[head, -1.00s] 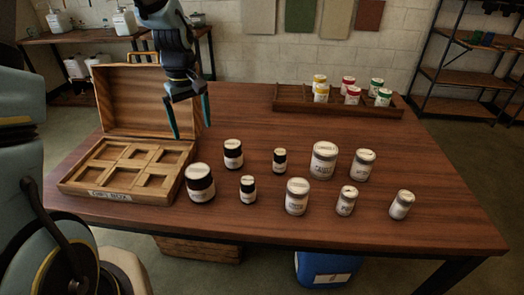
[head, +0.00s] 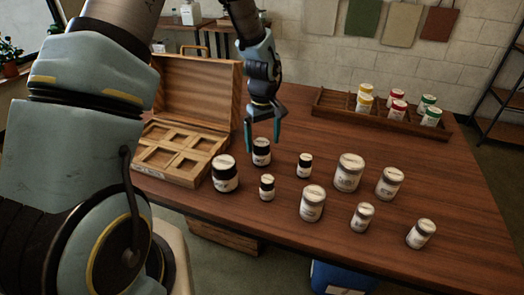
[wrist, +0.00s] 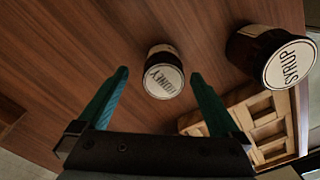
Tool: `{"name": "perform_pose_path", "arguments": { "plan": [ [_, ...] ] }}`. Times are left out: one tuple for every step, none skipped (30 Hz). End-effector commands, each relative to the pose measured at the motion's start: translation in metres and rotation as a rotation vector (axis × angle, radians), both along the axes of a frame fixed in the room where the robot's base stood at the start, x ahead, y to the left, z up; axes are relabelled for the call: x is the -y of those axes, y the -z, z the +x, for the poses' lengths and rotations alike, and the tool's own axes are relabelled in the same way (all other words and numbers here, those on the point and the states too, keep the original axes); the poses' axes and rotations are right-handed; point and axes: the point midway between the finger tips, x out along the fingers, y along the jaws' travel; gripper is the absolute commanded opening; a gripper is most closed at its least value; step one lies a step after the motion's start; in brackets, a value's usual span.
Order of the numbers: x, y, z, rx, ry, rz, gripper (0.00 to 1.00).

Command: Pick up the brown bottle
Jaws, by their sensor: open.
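Several dark brown bottles with pale labels and lids stand upright on the table. One mid-size bottle (head: 261,153), its lid reading "HONEY" in the wrist view (wrist: 163,78), lies between the lines of my open fingers. My gripper (head: 263,148) points down at it, empty; its fingertips (wrist: 159,74) appear above or around the bottle's top, and I cannot tell the exact height. A larger dark bottle (head: 225,175) stands to its left; its lid reads "SYRUP" in the wrist view (wrist: 272,52). Two smaller dark bottles (head: 267,188) (head: 304,166) stand nearby.
An open wooden box (head: 180,157) with square compartments stands left of the bottles. Several grey-white cans (head: 349,174) stand to the right. A wooden rack (head: 390,117) with coloured-lid jars is at the back right. The table middle behind the cans is bare.

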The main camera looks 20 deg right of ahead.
Motion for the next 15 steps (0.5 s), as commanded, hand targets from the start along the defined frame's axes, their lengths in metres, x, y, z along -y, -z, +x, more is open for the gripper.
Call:
{"name": "perform_pose_path", "arguments": {
  "plan": [
    [-0.002,0.004,-0.001,-0.005,0.001,0.003,1.0],
    [-0.003,0.008,-0.001,-0.005,0.001,0.003,1.0],
    [-0.004,0.014,-0.002,-0.006,0.0,0.003,1.0],
    [-0.005,0.017,-0.002,-0.006,0.0,0.003,1.0],
    [-0.005,0.022,-0.002,-0.006,0.001,0.003,1.0],
    [-0.005,0.028,-0.001,-0.003,0.001,0.003,1.0],
    [-0.005,0.031,-0.001,-0.003,0.001,0.003,1.0],
    [-0.004,0.035,-0.001,-0.003,0.001,0.003,1.0],
    [-0.004,0.038,-0.001,-0.001,0.001,0.001,1.0],
    [-0.004,0.04,-0.001,-0.001,0.001,0.001,1.0],
    [-0.004,0.041,-0.001,-0.001,0.002,0.001,1.0],
    [-0.004,0.043,-0.001,-0.001,0.002,0.001,1.0],
    [-0.004,0.043,-0.001,-0.001,0.001,0.001,1.0],
    [-0.004,0.044,-0.001,0.0,0.001,0.001,1.0],
    [-0.004,0.044,0.0,0.0,0.001,0.0,1.0]
  ]
}}
